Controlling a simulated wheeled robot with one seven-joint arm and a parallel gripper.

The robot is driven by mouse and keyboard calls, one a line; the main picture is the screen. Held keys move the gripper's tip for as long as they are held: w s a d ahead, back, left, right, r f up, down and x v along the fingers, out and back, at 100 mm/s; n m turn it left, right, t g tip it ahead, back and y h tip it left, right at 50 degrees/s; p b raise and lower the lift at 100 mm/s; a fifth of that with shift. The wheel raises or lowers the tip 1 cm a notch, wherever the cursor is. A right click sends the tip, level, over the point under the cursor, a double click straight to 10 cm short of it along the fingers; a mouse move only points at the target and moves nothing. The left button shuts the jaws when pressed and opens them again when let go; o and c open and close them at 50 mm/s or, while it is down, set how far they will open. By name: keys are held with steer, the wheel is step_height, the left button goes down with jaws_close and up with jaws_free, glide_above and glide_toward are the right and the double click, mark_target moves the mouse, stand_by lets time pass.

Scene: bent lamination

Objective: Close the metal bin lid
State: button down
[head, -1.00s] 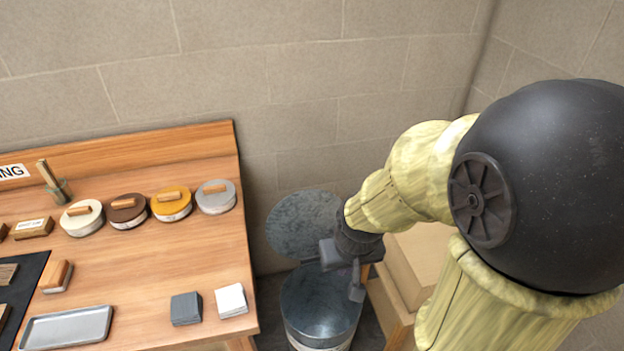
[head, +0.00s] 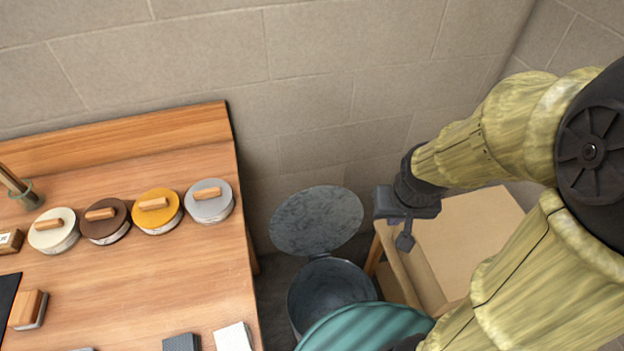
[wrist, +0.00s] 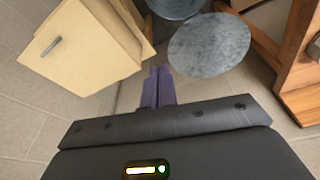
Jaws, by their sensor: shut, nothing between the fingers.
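The metal bin (head: 330,287) stands on the floor between the wooden workbench and a pale cabinet. Its round grey lid (head: 316,220) is open, tilted up at the back of the bin near the wall. In the wrist view the lid (wrist: 209,44) lies ahead and to the right, with part of the bin (wrist: 176,8) at the top edge. My gripper (head: 405,243) is to the right of the lid, apart from it, in front of the cabinet. Its fingers (wrist: 158,74) are together and hold nothing. My own arm and body hide the bin's lower front.
The workbench (head: 150,260) at left carries several round lidded tins and blocks. The pale cabinet (head: 465,235) stands close on the right, and it also shows in the wrist view (wrist: 75,50). The stone wall (head: 330,80) is behind the lid.

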steer(key=shift+w, duration=0.1)
steer(key=w+a+f+n+g+b, duration=0.1)
steer(key=w+a+f, duration=0.15)
steer(key=w, duration=0.45)
steer(key=w+a+f+b, duration=0.1)
steer(key=w+a, duration=0.2)
steer(key=w, duration=0.3)
steer(key=w+a+f+n+g+b, duration=0.1)
steer(key=w+a+f, duration=0.15)
steer(key=w, duration=0.45)
steer(key=w+a+f+n+g+b, duration=0.1)
steer(key=w+a+f, duration=0.9)
steer(key=a, duration=0.2)
steer(key=shift+a+f, duration=0.25)
steer(key=shift+a, duration=0.05)
